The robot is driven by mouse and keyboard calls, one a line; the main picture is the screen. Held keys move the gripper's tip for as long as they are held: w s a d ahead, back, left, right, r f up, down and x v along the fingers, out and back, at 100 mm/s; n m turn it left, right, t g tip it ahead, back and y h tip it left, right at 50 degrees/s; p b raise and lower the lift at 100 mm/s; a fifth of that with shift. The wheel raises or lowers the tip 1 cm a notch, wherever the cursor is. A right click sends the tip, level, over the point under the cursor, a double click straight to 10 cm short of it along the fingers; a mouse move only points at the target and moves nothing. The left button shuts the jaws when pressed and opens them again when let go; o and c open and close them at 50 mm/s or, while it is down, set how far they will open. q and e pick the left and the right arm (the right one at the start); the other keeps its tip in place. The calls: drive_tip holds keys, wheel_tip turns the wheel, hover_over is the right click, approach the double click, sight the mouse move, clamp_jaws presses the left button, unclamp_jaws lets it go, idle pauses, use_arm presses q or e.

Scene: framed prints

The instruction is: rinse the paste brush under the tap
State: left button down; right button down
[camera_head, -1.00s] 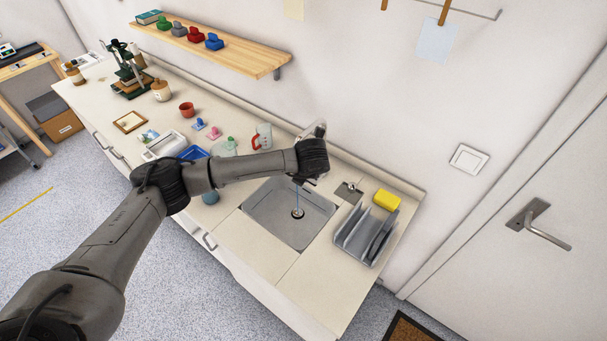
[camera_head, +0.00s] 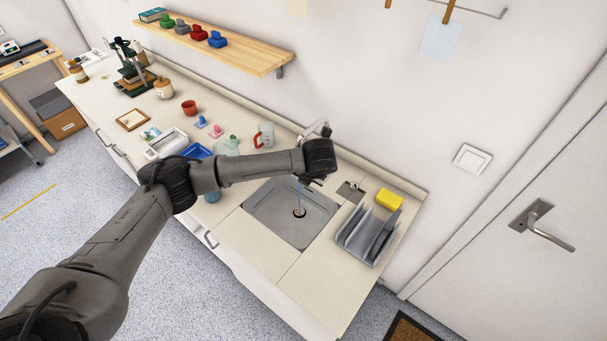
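The grey sink (camera_head: 270,220) is set into the counter, with a dark round drain in its floor. The tap (camera_head: 318,130) stands behind the sink, its spout mostly hidden by my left wrist. A thin bluish line, which looks like running water (camera_head: 298,195), drops to the drain. My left gripper (camera_head: 310,182) is above the back of the sink, beside this line. It is small, dark and mostly covered by my wrist, so I cannot tell whether it is open or shut. I cannot make out the paste brush. My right gripper is not in view.
A grey rack (camera_head: 367,234) and a yellow sponge (camera_head: 389,200) are right of the sink. A measuring jug (camera_head: 265,134), a blue tray (camera_head: 198,151) and a red cup (camera_head: 189,107) stand to its left. A wooden shelf (camera_head: 250,60) hangs above. The counter's front right is clear.

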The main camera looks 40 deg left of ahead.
use_arm(q)
drive_tip(key=shift+s+a, duration=0.1)
drive_tip(key=shift+a, duration=0.25)
drive_tip(key=shift+s+a, duration=0.1)
drive_tip(key=shift+a, duration=0.15)
drive_tip(key=shift+d, duration=0.2)
drive_tip(key=shift+w+d+b, duration=0.2)
drive_tip(key=shift+d+b, duration=0.1)
drive_tip(key=shift+d, duration=0.1)
drive_tip(key=shift+a, duration=0.15)
idle(0.3)
drive_tip(key=shift+s+a, duration=0.2)
drive_tip(key=shift+a, duration=0.25)
drive_tip(key=shift+d, duration=0.1)
drive_tip(key=shift+w+d, duration=0.1)
drive_tip(key=shift+d, duration=0.1)
